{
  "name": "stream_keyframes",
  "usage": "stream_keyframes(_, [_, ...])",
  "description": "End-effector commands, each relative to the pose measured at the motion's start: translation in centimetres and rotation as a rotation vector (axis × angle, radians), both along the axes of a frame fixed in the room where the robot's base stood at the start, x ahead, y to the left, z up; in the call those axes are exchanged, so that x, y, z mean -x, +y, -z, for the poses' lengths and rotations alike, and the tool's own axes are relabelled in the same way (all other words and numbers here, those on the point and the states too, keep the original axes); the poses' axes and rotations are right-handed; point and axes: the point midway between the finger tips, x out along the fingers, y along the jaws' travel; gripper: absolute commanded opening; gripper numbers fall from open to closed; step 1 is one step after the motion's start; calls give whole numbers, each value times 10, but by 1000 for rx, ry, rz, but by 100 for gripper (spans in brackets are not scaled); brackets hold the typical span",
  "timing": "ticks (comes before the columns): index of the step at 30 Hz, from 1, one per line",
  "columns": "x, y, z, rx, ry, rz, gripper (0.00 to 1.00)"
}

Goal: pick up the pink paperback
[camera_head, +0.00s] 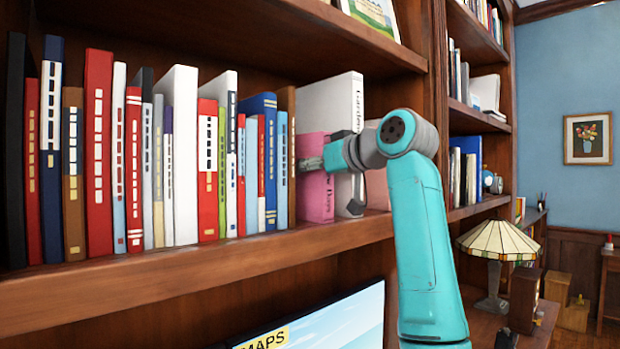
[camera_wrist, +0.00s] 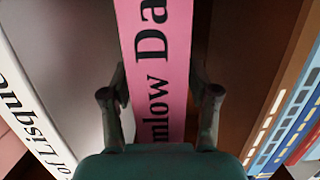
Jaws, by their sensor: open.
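The pink paperback (camera_head: 316,195) stands upright on the bookcase shelf, and its upper part is partly covered by my gripper (camera_head: 333,178). In the wrist view its pink spine (camera_wrist: 165,45) with black lettering runs up the middle. My gripper (camera_wrist: 160,85) is open there, with one finger on each side of the spine. The fingers look close to the spine, but I cannot tell whether they touch it. The lower part of the spine is hidden behind my gripper body in the wrist view.
A taller white book (camera_head: 335,100) stands by the paperback. A brown book (camera_head: 289,140) and a long row of upright books fill the shelf to the left. A pale pink book (camera_head: 376,188) is partly behind my arm. The upper shelf (camera_head: 280,35) overhangs the row.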

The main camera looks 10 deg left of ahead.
Motion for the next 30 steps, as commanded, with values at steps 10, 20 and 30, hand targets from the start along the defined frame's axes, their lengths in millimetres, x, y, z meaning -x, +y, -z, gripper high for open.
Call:
stream_keyframes(10, [0,0,0,0,0,0,28])
stream_keyframes(20, [0,0,-1,0,-1,0,0])
stream_keyframes(30, [0,0,-15,-1,-2,0,0])
